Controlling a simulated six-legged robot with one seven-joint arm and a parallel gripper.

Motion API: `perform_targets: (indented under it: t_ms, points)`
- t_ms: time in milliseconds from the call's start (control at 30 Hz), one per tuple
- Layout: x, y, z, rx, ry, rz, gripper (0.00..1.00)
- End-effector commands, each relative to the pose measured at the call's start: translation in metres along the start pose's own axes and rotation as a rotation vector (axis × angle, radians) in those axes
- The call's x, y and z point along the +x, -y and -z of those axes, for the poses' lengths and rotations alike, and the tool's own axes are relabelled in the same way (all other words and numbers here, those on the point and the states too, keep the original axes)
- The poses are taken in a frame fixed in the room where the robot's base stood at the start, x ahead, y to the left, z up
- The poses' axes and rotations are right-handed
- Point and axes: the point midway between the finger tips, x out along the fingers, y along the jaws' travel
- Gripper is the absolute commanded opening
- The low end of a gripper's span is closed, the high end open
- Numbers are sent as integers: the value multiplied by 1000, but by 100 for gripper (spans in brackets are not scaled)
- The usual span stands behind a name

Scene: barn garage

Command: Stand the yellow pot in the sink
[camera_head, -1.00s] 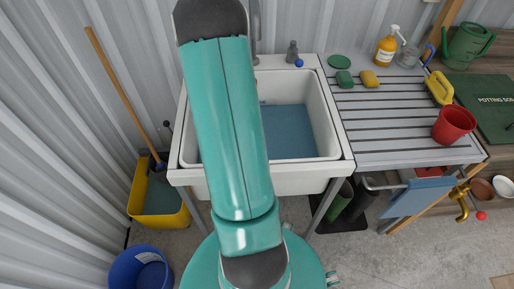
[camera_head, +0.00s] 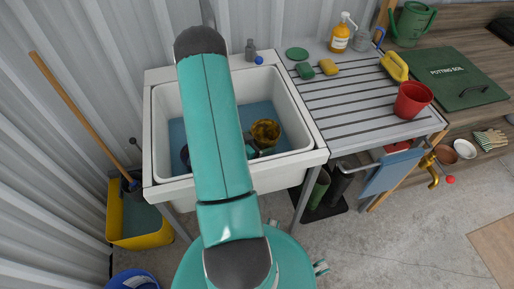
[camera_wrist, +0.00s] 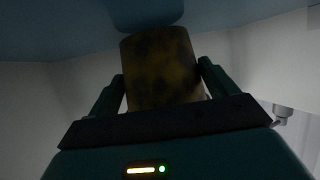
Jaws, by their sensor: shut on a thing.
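The yellow pot (camera_head: 265,131) has dark smudges and is inside the white sink (camera_head: 321,156), toward the right of the basin. My gripper (camera_head: 252,152) is shut on it, partly hidden behind my teal arm. In the wrist view the pot (camera_wrist: 160,68) sits between the two fingers of my gripper (camera_wrist: 162,85). Its far end is close to the blue basin floor (camera_wrist: 60,25). I cannot tell whether it touches the floor.
A dark round thing shows in the basin at left.

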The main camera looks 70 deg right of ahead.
Motion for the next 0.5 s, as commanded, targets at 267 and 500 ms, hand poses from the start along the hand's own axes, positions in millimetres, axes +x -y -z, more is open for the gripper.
perform_targets:
  t_ms: [267,500]
  points:
    - [13,-1,-31,-2,2,-2,63]
    - [16,1,-40,1,0,0,63]
